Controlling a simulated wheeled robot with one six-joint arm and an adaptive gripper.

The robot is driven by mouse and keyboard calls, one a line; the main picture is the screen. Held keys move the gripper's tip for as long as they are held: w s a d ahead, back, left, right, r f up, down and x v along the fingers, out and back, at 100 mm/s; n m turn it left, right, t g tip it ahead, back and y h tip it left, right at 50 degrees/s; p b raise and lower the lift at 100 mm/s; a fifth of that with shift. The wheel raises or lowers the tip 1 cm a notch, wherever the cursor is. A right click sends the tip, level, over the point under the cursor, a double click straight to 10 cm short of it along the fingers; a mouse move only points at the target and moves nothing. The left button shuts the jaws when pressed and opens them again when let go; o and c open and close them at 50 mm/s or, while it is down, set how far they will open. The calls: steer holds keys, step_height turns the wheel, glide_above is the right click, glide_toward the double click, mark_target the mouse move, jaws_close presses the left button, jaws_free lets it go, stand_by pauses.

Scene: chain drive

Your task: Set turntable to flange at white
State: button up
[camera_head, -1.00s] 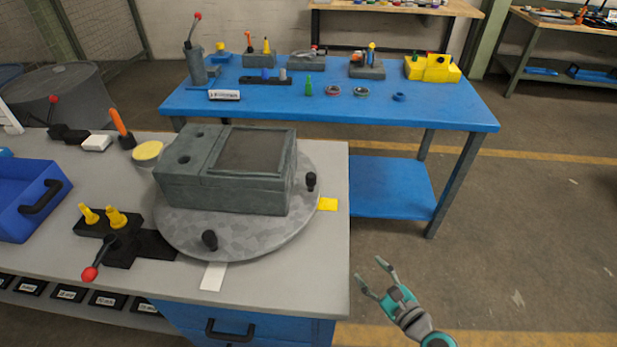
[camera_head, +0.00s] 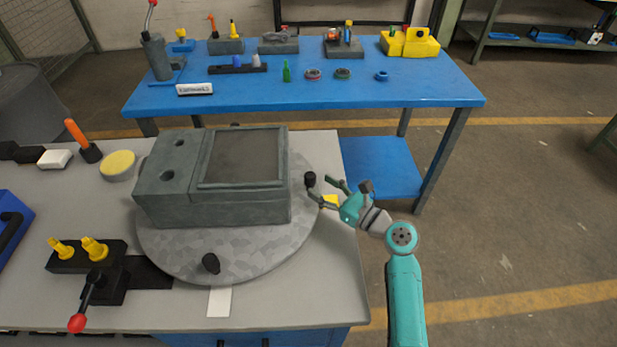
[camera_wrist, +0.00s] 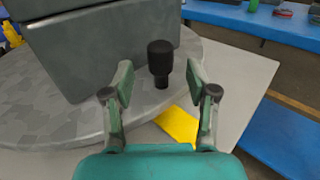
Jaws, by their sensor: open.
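The round grey turntable (camera_head: 180,262) lies on the near bench and carries a grey-green box-shaped housing (camera_head: 240,208). Black knobs stand on its rim: one at the front (camera_head: 211,263), one at the right (camera_head: 311,180). A white marker (camera_head: 219,301) lies on the bench by the front rim, and a yellow marker (camera_head: 330,201) by the right rim. My gripper (camera_head: 326,191) is open at the right rim. In the wrist view the right knob (camera_wrist: 160,62) stands between and just beyond the open fingertips (camera_wrist: 160,82), apart from both. I cannot make out a flange for certain.
A black clamp with a red-tipped lever (camera_head: 77,322) and yellow pegs (camera_head: 94,248) stands left of the turntable. A yellow-topped round pad (camera_head: 118,165) is behind it. A blue table (camera_head: 420,92) with parts stands behind. Open floor lies to the right.

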mark_target(315, 182)
steer(key=shift+x, duration=2.5)
jaws_close()
